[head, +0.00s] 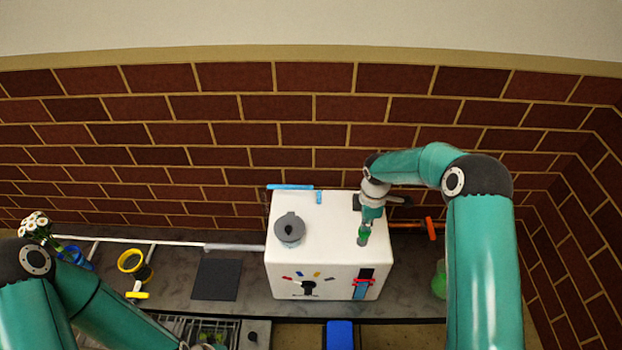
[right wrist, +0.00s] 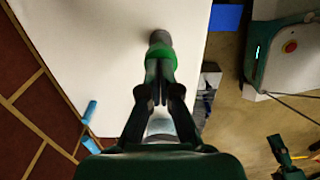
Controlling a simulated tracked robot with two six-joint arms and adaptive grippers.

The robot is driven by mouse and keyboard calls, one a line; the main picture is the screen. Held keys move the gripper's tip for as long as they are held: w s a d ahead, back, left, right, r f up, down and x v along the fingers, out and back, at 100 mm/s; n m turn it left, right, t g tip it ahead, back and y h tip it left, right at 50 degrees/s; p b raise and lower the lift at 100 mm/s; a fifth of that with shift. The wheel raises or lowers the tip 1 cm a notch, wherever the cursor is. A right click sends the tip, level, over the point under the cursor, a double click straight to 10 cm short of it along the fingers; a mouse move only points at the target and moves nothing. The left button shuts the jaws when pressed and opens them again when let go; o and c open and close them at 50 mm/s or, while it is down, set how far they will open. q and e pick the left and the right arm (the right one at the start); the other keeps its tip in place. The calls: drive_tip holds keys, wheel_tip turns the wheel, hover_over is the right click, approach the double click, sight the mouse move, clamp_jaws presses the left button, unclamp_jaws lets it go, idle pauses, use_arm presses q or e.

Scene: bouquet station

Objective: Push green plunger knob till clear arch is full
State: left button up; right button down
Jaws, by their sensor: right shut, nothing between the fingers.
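The green plunger knob (head: 363,236) stands near the right side of the white box's (head: 322,254) top. In the right wrist view the knob (right wrist: 160,57) shows as a green ring with a grey top. My right gripper (head: 370,214) is above the knob, pointing down. Its fingers (right wrist: 160,85) are shut with nothing between them, and their tips overlap the knob in the right wrist view; I cannot tell whether they touch. I cannot make out a clear arch for certain; a pale, see-through tube (head: 234,247) joins the box's left side. My left gripper is out of view below the frame.
A grey lidded cap (head: 290,229) stands on the box top, left of the knob. A dial (head: 309,287) and red lever (head: 361,282) are on its front. A green vessel (head: 440,279) stands right of the box. A dark mat (head: 215,279) lies left.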

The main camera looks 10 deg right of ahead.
drive_tip(key=shift+f+b, duration=0.9)
drive_tip(key=shift+f, duration=0.55)
drive_tip(key=shift+r, duration=0.15)
drive_tip(key=shift+r+p, duration=1.6)
drive_tip(key=shift+r, duration=0.7)
wheel_tip(320, 180, up, 9)
drive_tip(key=p, duration=0.6)
